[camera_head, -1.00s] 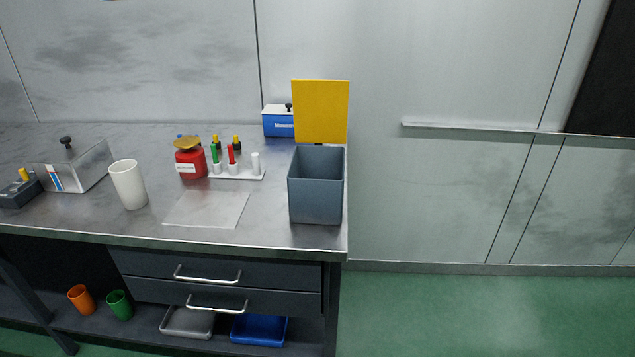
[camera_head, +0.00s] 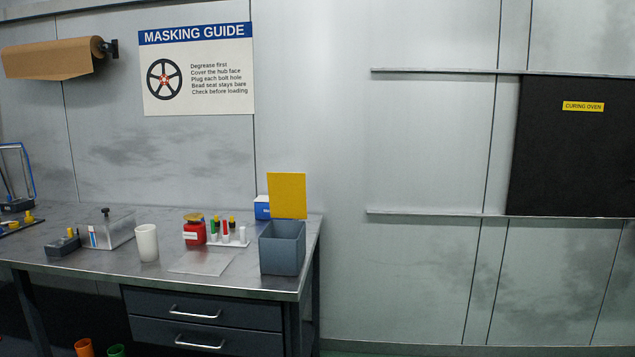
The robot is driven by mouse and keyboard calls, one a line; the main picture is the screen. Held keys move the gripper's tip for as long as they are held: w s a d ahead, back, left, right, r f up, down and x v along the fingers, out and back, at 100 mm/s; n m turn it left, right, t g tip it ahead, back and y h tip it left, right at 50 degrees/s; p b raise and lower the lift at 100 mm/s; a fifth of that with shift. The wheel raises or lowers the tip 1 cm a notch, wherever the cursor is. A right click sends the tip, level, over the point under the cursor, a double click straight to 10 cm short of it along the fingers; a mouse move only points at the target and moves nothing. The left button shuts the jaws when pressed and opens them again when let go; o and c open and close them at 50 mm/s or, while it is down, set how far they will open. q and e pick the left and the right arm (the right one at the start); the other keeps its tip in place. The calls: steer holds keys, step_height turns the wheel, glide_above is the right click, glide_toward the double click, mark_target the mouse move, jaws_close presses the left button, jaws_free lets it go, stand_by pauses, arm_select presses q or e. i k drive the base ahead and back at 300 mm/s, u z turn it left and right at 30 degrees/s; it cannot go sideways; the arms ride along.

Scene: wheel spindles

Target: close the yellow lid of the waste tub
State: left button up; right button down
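The waste tub is a grey-blue open box (camera_head: 282,250) at the right end of the metal workbench. Its yellow lid (camera_head: 287,196) stands upright at the tub's back edge, so the tub is open at the top. The tub's inside is mostly hidden from this angle. Neither of my grippers shows in the head view.
Left of the tub are a pale sheet (camera_head: 203,263), a red jar (camera_head: 194,232), a rack of small coloured bottles (camera_head: 228,240), a white cup (camera_head: 147,243) and a clear box (camera_head: 112,232). Floor space right of the bench looks clear.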

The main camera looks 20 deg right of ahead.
mark_target(287, 192)
steer(key=z, duration=0.95)
steer(key=i, duration=1.55)
steer(key=u, duration=0.25)
